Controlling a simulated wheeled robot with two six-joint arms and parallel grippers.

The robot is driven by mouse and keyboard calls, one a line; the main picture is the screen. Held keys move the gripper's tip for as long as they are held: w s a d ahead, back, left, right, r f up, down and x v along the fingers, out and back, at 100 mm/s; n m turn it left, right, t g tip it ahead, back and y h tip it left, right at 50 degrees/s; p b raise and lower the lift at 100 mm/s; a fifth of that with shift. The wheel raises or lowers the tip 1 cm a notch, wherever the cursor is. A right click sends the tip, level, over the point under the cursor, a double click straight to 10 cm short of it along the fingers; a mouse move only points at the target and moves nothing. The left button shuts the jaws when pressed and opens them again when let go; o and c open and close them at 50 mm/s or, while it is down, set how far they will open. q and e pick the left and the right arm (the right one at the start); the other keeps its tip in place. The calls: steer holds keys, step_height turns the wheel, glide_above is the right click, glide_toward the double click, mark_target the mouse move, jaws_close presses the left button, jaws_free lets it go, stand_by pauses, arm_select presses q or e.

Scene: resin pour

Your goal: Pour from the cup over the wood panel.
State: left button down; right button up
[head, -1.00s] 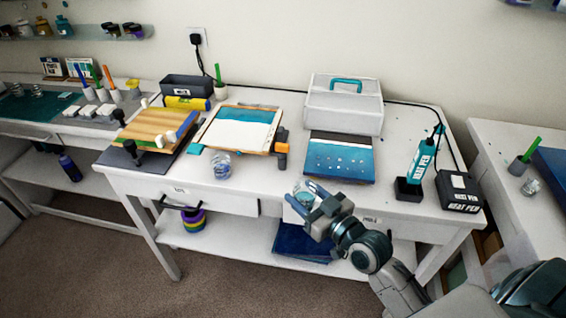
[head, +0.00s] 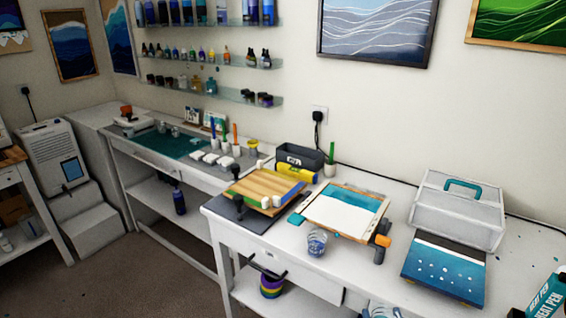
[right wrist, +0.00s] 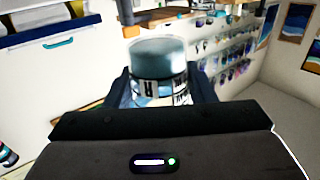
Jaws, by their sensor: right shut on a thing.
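A clear cup (right wrist: 157,60) with dark lettering and a pale bluish look stands between the fingers of my right gripper (right wrist: 158,90) in the right wrist view. The gripper is shut on it. In the head view only the tip of the right gripper (head: 381,311) shows at the bottom edge, in front of the table. A wood-grain panel (head: 265,185) lies with clamps on a dark mat at the table's left. Right of it, a panel with a blue band and white area (head: 345,212) lies on a wooden board. My left gripper is not in view.
Another clear cup (head: 317,242) stands at the table's front edge. A blue dotted panel (head: 445,268) lies before a white case (head: 458,212). A black box (head: 298,157) and yellow roll stand behind the panels.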

mark_target(389, 308)
stand_by(0.3)
step_height(389, 308, up, 5)
steer(key=p, duration=0.5)
step_height(389, 308, down, 3)
steer(key=b, duration=0.3)
